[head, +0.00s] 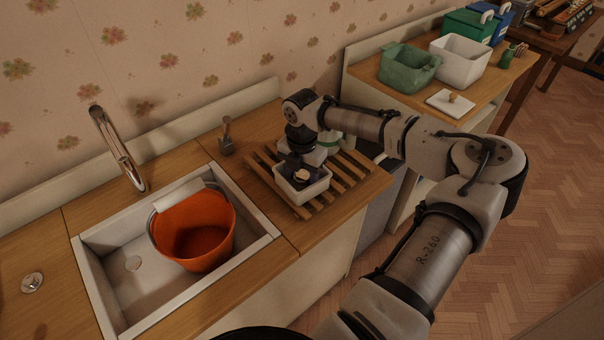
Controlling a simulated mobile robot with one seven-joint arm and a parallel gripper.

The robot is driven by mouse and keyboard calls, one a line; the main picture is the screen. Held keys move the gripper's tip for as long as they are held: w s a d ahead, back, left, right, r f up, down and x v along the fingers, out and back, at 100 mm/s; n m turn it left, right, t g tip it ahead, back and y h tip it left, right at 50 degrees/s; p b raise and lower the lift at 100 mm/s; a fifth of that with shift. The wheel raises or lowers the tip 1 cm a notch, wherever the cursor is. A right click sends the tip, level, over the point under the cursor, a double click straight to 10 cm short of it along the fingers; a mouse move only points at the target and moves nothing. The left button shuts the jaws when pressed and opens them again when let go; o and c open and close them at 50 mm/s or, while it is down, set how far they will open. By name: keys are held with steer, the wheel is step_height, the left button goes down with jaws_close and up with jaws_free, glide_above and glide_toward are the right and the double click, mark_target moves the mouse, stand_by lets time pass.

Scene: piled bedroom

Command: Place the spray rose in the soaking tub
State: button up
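My gripper (301,167) points down over a small white tub (303,194) on the wooden slatted rack, right of the sink. A small round beige piece (301,175) shows at the gripper's tip, inside or just above the tub. It may be the spray rose, but it is too small to be sure. I cannot tell whether the fingers hold it; the wrist and dark gripper body hide much of them. The white tub looks like the soaking tub. An orange bucket (195,229) stands in the white sink.
The slatted rack (346,181) bears another pale item behind my wrist. A tap (118,150) and a grey dispenser (227,137) stand near the sink (118,290). The right counter holds a green bin (408,68), a white bin (460,60) and a white board (446,108).

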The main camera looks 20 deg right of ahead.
mark_target(302, 175)
steer(key=shift+r, duration=0.15)
step_height(302, 175, up, 12)
steer(key=b, duration=0.2)
